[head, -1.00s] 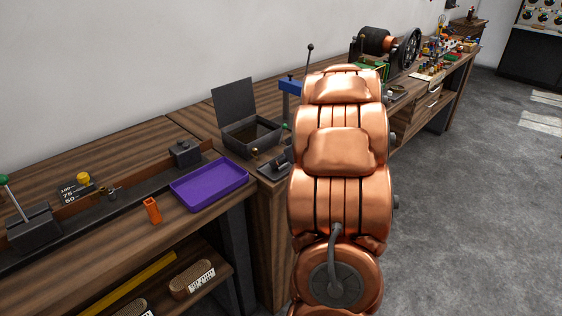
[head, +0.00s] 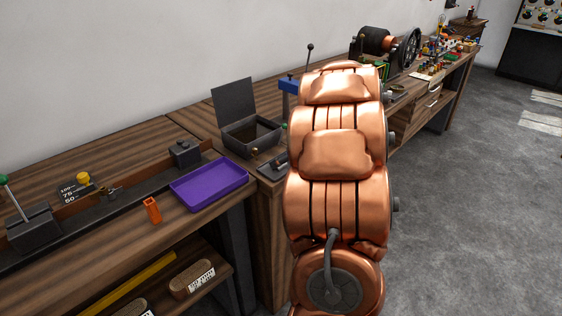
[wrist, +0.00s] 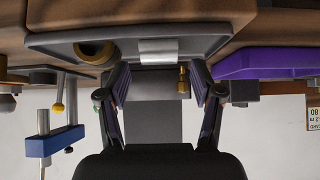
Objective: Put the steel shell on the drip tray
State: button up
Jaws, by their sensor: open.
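A bright silver curved piece (wrist: 158,50), which looks like the steel shell, rests at the middle of a grey tray (wrist: 118,41) in the wrist view. My gripper (wrist: 158,68) is open, its two fingers apart on either side below the shell in the picture; I cannot tell whether they touch it. A shallow purple tray (head: 208,184), possibly the drip tray, lies empty on the bench in the head view. It also shows at the right of the wrist view (wrist: 265,62). My arm hides the gripper and shell in the head view.
A dark box (head: 250,135) with its lid up stands right of the purple tray. A small orange holder (head: 152,210) stands left of it. A brown ring (wrist: 94,52) sits on the grey tray. A blue-topped post (wrist: 54,141) stands nearby.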

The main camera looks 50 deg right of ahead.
jog(key=v, duration=1)
jog(key=shift+r, duration=0.1)
jog(key=w+r+m+t+h, duration=0.1)
jog(key=w+r+h, duration=0.3)
jog(key=r, duration=0.3)
jog(key=w+r+m+t+h, duration=0.1)
jog(key=w+r+h, duration=0.25)
jog(key=r, duration=0.35)
jog(key=s+a+f+g+y, duration=0.2)
jog(key=s+a+f+g, duration=0.2)
jog(key=s+a, duration=0.5)
jog(key=s+a+f+n+g+y, duration=0.1)
jog(key=s+a+f+g+y, duration=0.2)
jog(key=s+a+f, duration=0.5)
jog(key=s+a+f+n+g+y, duration=0.1)
jog(key=s+a+f+g, duration=0.4)
jog(key=s+a, duration=0.6)
jog(key=a+f+y, duration=0.1)
jog(key=a+f, duration=0.1)
jog(key=a, duration=0.9)
jog(key=shift+s+g+y, duration=0.35)
jog(key=shift+g, duration=0.05)
